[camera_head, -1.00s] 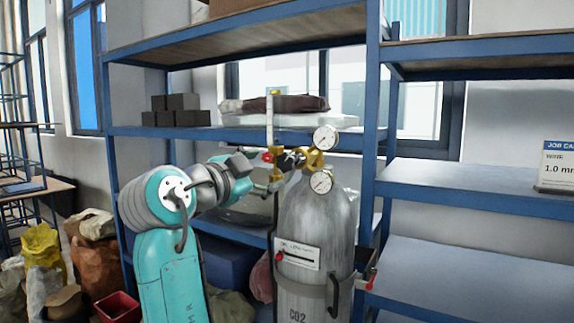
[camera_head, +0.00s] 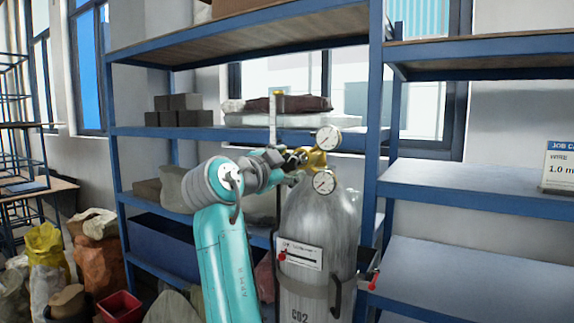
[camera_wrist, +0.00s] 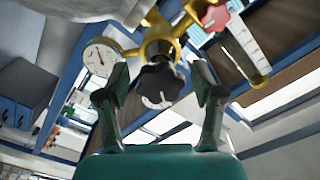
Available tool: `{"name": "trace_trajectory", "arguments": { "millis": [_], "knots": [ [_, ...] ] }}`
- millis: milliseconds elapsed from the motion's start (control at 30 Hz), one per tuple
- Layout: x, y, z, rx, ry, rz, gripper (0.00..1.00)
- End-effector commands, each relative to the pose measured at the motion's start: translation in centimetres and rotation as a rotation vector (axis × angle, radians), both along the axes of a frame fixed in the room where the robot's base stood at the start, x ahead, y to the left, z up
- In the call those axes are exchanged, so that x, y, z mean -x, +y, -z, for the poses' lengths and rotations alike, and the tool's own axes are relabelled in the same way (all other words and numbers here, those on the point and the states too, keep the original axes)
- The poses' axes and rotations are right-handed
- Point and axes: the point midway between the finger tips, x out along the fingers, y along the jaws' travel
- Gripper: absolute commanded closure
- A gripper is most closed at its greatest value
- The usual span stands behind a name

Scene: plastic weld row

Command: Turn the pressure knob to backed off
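The pressure knob (camera_wrist: 159,84) is a black lobed knob on the front of the brass regulator (camera_wrist: 160,38) in the wrist view. My gripper (camera_wrist: 160,80) is open, with one finger on each side of the knob and a visible gap on both sides. In the head view, my gripper (camera_head: 285,160) is at the left of the brass regulator (camera_head: 313,160) and the knob is hard to make out there. The regulator sits on top of the grey CO2 cylinder (camera_head: 316,225). Two round white gauges (camera_head: 328,138) (camera_head: 324,182) are fitted to it.
A clear flow tube (camera_wrist: 240,45) and a red knob (camera_wrist: 215,17) are beside the regulator. A red-handled bracket (camera_head: 370,282) is at the cylinder's lower right. Sacks (camera_head: 45,255) lie at the far left.

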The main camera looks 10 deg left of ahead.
Motion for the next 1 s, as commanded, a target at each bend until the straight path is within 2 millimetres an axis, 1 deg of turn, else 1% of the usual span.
{"name": "trace_trajectory", "arguments": {
  "millis": [33, 67, 100, 167, 200, 367, 567, 767, 1000],
  "knots": [
    [0.01, 0.0, 0.01, 0.0, 0.0, 0.0, 0.51],
    [0.01, 0.0, 0.01, 0.0, 0.0, 0.0, 0.58],
    [0.01, 0.0, 0.01, 0.0, 0.0, 0.0, 0.68],
    [0.01, 0.0, 0.01, 0.0, 0.0, 0.0, 0.83],
    [0.01, 0.0, 0.02, 0.0, 0.0, 0.0, 0.88],
    [0.0, -0.01, 0.03, 0.005, 0.002, 0.0, 0.88],
    [0.01, -0.02, 0.05, 0.051, 0.018, 0.0, 0.88],
    [0.01, -0.05, 0.1, 0.165, 0.061, 0.001, 0.88],
    [0.03, -0.11, 0.14, 0.37, 0.135, 0.001, 0.88]
  ]
}}
